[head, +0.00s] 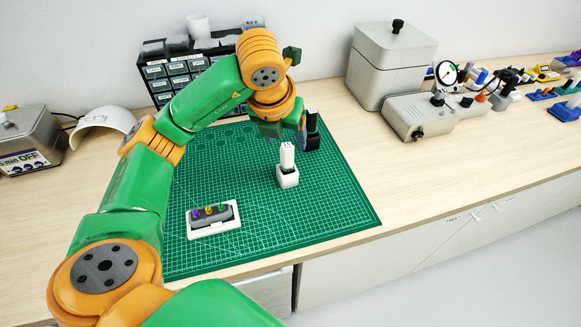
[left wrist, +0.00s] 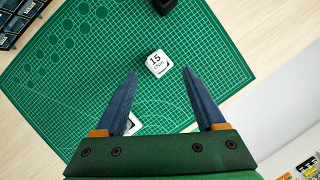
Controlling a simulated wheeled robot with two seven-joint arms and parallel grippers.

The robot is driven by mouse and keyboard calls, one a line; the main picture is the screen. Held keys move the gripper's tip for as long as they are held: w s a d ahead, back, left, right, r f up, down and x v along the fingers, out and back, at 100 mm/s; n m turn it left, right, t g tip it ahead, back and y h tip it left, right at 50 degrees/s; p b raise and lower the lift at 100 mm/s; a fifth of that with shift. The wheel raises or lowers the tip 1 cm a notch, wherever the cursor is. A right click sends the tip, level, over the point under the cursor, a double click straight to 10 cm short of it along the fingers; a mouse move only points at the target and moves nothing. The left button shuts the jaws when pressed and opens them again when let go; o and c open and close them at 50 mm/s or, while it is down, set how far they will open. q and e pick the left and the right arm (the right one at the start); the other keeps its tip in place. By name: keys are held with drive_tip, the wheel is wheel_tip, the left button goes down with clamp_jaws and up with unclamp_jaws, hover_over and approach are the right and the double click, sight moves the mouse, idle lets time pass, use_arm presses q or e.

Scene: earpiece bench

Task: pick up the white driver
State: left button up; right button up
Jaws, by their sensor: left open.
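The white driver (head: 287,157) stands upright in a white square holder (head: 288,178) on the green cutting mat. In the left wrist view I see the white driver (left wrist: 157,62) from above, its top marked "15 cNm". My left gripper (head: 288,134) is above and just behind the driver in the head view. In the left wrist view, my left gripper (left wrist: 160,74) is open and empty, with the driver's top showing between and slightly beyond the fingertips. I cannot tell the exact height gap. My right gripper is in neither view.
A black driver (head: 312,121) stands in a black holder close behind and right of the white one. A white tray (head: 233,226) with a grey piece and coloured tips lies on the mat (head: 330,218). A drawer cabinet (head: 160,85) stands behind; the mat's front right is clear.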

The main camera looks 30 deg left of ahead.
sight(287, 156)
use_arm(q)
drive_tip(key=shift+s+f+b, duration=0.15)
drive_tip(key=shift+f+b, duration=0.25)
drive_tip(key=shift+f, duration=0.45)
drive_tip(key=shift+w+f, duration=0.2)
drive_tip(key=p+x, duration=0.1)
drive_tip(key=x, duration=0.3)
drive_tip(key=p+x, duration=0.1)
drive_tip(key=x, duration=0.1)
drive_tip(key=shift+a+f+p, duration=0.25)
drive_tip(key=shift+a+p, duration=0.05)
drive_tip(key=shift+w+f, duration=0.1)
drive_tip(key=shift+f, duration=0.15)
drive_tip(key=shift+w, duration=0.1)
drive_tip(key=c, duration=0.4)
clamp_jaws()
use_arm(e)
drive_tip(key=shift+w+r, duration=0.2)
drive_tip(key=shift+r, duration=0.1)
